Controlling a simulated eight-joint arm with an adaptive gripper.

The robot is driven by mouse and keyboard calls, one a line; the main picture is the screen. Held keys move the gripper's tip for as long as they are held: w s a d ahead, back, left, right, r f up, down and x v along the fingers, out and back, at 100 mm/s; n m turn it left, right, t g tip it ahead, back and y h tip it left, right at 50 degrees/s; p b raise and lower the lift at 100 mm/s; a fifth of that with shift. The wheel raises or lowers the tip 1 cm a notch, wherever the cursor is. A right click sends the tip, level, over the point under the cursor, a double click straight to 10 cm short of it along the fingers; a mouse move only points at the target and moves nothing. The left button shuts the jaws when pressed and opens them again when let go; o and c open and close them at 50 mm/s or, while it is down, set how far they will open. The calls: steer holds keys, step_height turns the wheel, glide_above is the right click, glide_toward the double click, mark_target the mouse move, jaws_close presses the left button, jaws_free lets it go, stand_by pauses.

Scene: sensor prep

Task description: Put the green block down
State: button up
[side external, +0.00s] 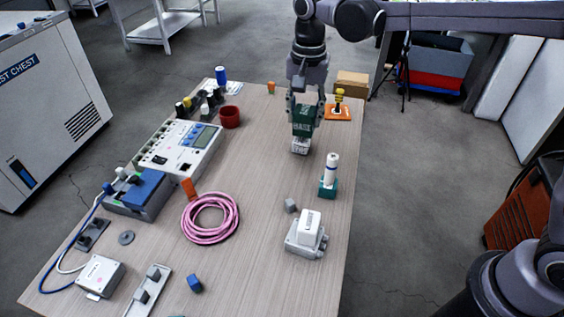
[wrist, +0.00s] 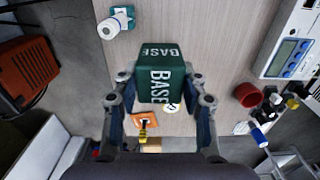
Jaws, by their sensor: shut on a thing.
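The green block (side external: 303,121), marked "BASE", is held between the fingers of my gripper (side external: 305,103) toward the far right part of the table. In the wrist view the green block (wrist: 161,80) fills the space between the two fingers of my gripper (wrist: 160,95). In the side view a small white block with dark lettering (side external: 300,146) shows directly below the green block. I cannot tell whether the two touch.
A white cylinder on a teal base (side external: 330,175) stands nearer on the right. An orange plate with a yellow-topped post (side external: 338,112) is right of my gripper. A red cup (side external: 230,117) and a pink coil (side external: 210,218) lie to the left. The table (side external: 265,180) is bare between them.

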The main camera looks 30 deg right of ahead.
steer(key=w+d+f, duration=0.2)
steer(key=d+f, duration=0.1)
steer(key=f, duration=0.2)
steer(key=a+f, duration=0.2)
steer(key=a, duration=0.1)
steer(key=w+a+f, duration=0.1)
steer(key=a+f, duration=0.1)
steer(key=a, duration=0.2)
steer(key=w+a+f, duration=0.1)
steer(key=a+f, duration=0.2)
steer(key=a, duration=0.1)
steer(key=shift+f, duration=2.15)
steer(key=shift+f, duration=0.1)
steer(key=o, duration=1.2)
